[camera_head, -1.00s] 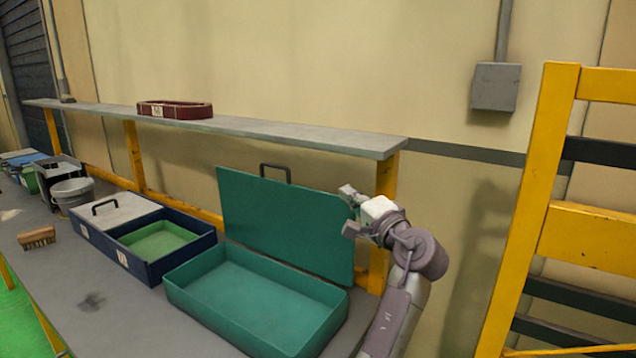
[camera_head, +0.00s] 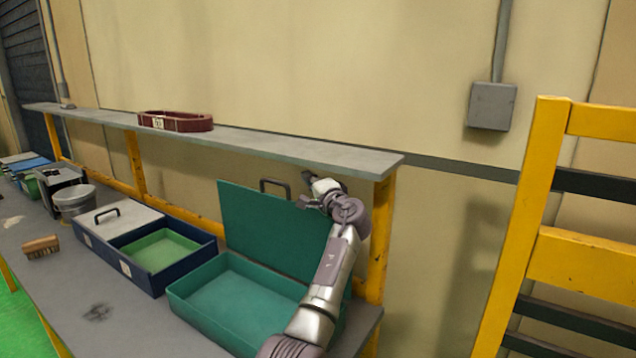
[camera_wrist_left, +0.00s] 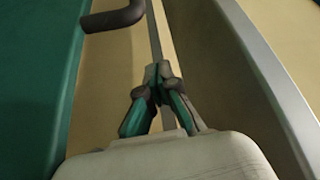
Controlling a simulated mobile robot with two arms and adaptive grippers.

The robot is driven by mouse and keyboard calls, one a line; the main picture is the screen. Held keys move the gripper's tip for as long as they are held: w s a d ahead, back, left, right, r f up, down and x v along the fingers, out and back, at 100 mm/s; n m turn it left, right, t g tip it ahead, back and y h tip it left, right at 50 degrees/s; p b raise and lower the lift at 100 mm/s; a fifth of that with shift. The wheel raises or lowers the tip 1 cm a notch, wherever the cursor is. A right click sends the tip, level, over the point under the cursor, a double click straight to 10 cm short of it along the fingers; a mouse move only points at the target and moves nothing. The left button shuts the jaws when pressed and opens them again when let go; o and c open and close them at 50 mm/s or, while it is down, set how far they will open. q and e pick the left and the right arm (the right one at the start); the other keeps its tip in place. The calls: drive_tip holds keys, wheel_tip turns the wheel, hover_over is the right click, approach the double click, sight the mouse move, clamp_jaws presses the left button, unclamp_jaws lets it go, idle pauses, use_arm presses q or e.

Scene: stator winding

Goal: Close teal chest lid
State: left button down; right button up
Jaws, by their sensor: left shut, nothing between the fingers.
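The teal chest (camera_head: 200,315) stands on the workbench with its lid (camera_head: 262,228) open. The lid is raised at the back, and its black handle (camera_head: 274,186) sticks up from the top edge. My left gripper (camera_head: 306,186) is shut and empty, at the lid's top edge just right of the handle. In the left wrist view the fingertips (camera_wrist_left: 158,72) meet in the gap between the teal lid (camera_wrist_left: 35,80) and a grey shelf edge, with the handle (camera_wrist_left: 112,18) ahead on the left. Contact with the lid is unclear. My arm hides the lid's right part.
The grey shelf (camera_head: 330,157) runs behind and above the lid, on a yellow post (camera_head: 381,235). A dark blue box (camera_head: 150,280) stands left of the chest. A maroon ring-shaped item (camera_head: 175,121) lies on the shelf.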

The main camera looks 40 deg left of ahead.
use_arm(q)
drive_tip(key=s, duration=0.1)
drive_tip(key=s+p, duration=0.1)
drive_tip(key=s+f+p, duration=0.1)
drive_tip(key=shift+s+a, duration=0.3)
drive_tip(key=shift+s, duration=0.1)
drive_tip(key=shift+s, duration=0.1)
